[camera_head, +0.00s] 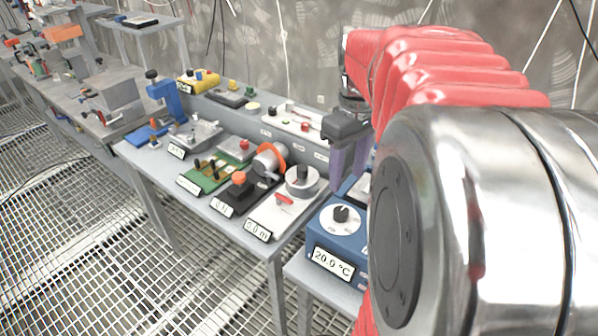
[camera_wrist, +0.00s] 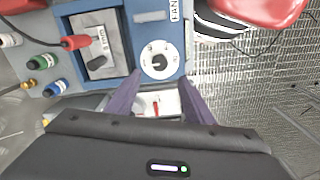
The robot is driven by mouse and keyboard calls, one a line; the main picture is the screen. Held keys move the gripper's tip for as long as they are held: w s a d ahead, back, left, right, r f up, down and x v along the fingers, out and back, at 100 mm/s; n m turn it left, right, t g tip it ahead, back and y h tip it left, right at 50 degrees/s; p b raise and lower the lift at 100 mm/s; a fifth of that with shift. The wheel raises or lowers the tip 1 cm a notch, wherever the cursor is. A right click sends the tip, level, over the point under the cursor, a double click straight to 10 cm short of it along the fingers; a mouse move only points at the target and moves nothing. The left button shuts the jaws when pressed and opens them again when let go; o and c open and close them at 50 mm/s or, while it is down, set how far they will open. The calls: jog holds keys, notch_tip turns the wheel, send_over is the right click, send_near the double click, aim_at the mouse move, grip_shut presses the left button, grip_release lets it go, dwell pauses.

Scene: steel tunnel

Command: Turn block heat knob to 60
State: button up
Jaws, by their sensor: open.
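The blue heater box (camera_head: 322,240) stands at the right end of the workbench, partly hidden by my arm. Its display (camera_head: 331,262) reads 20.0 °C. A black knob (camera_head: 340,214) sits on a round white dial on its top. In the wrist view the knob (camera_wrist: 159,62) lies beyond my fingertips, on the blue box (camera_wrist: 190,50); the dial marks are too small to read. My gripper (camera_head: 350,165) is open and empty, with its purple fingers above and behind the knob in the head view, apart from it. The fingers also show in the wrist view (camera_wrist: 161,90).
Left of the box, a white panel (camera_head: 262,222) carries a black knob and red lever. A black box with an orange knob (camera_head: 238,180) and a green board (camera_head: 207,180) stand farther left. A red plug with a cable (camera_wrist: 75,42) lies near a grey panel (camera_wrist: 112,58).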

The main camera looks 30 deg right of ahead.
aim_at(342, 212)
notch_tip(342, 212, down, 11)
jog(key=shift+f, duration=0.1)
dwell(0.4)
jog(key=shift+c, duration=0.5)
jog(key=c, duration=0.9)
jog(key=shift+a, duration=0.15)
jog(key=shift+c, duration=0.3)
